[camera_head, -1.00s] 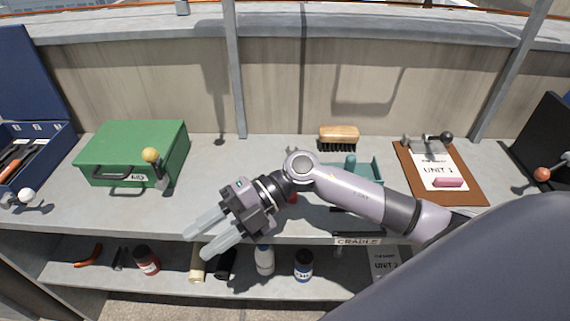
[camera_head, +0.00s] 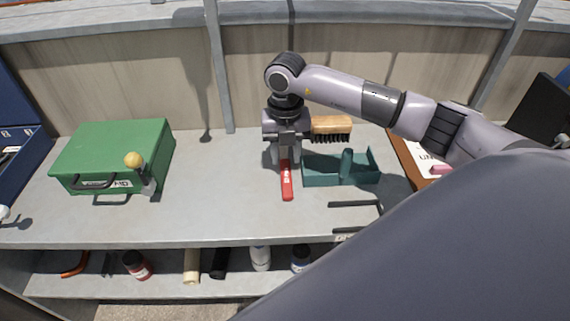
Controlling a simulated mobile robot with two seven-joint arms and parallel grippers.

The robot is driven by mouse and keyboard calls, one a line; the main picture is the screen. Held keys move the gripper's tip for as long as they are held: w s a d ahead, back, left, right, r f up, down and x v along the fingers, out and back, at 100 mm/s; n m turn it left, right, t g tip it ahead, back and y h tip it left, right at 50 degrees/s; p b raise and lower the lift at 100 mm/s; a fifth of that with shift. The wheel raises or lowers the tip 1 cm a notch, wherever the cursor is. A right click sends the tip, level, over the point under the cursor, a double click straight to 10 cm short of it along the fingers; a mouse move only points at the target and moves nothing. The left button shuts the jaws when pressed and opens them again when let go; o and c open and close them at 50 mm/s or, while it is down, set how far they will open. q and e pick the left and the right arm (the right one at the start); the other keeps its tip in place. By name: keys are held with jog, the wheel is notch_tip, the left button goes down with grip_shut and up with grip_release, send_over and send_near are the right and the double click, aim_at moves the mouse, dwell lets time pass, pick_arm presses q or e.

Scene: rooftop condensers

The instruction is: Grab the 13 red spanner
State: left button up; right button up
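The red spanner (camera_head: 287,185) lies on the bench top, its red handle pointing toward me with pale markings on it. Its far end is hidden under my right gripper (camera_head: 284,160). That gripper points down at the spanner, with its fingers at the far part of the handle. I cannot tell whether the fingers are closed on it or only beside it. The number on the spanner is too small to read. My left gripper is not in view.
A teal tray (camera_head: 320,180) stands just right of the spanner, with a wooden brush (camera_head: 331,125) behind it. Dark tools (camera_head: 354,204) lie front right. Bench left of the spanner is clear.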

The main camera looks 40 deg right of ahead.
aim_at(285, 167)
jog(key=shift+f, duration=1.25)
grip_shut()
jog(key=shift+r, duration=0.15)
